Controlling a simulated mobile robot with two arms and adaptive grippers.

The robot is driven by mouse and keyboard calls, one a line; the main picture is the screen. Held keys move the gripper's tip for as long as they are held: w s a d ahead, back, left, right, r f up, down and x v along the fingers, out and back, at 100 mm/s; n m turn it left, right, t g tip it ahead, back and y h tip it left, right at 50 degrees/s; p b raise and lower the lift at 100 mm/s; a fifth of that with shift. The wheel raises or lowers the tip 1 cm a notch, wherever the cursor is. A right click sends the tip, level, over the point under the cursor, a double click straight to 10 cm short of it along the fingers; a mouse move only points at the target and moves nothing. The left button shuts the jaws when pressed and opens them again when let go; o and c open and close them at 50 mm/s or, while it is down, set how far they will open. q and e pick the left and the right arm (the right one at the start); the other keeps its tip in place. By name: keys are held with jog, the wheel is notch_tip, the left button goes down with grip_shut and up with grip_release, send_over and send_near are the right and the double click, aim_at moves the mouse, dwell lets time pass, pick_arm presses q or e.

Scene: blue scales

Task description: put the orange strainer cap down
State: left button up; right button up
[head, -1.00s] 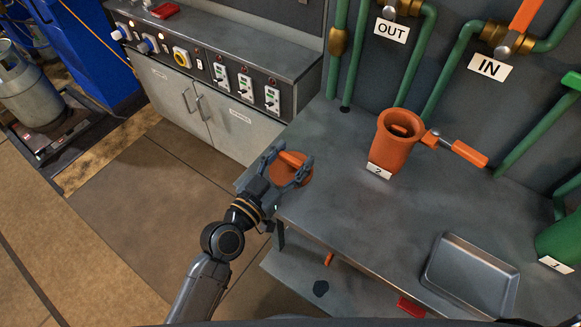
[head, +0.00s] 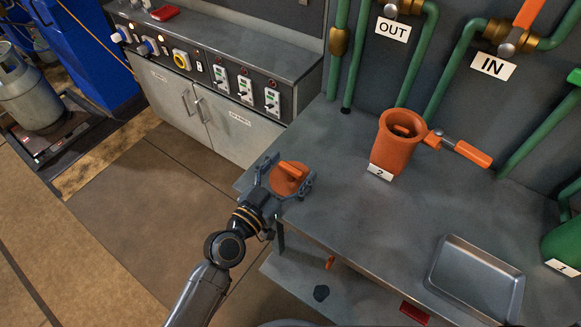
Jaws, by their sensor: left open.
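The orange strainer cap (head: 286,181) is a round disc with a raised bar handle on top. It lies at the left corner of the grey metal table (head: 330,212). My left gripper (head: 291,176) is open, with its fingers spread on either side of the cap. I cannot tell whether the fingers touch it. My right gripper is not in view. The orange strainer body (head: 394,150), labelled 2, stands upright on the table to the right, with its top open.
A metal tray (head: 474,281) lies at the table's right front. A green body (head: 563,240) labelled 1 stands at the right edge. An orange-handled valve (head: 460,148) sticks out beside the strainer. The table's middle is clear. A control console (head: 215,70) stands behind on the left.

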pick_arm(q)
jog(key=shift+r, duration=0.25)
jog(key=b+v, duration=0.2)
jog(key=v, duration=1)
jog(key=shift+f, duration=0.1)
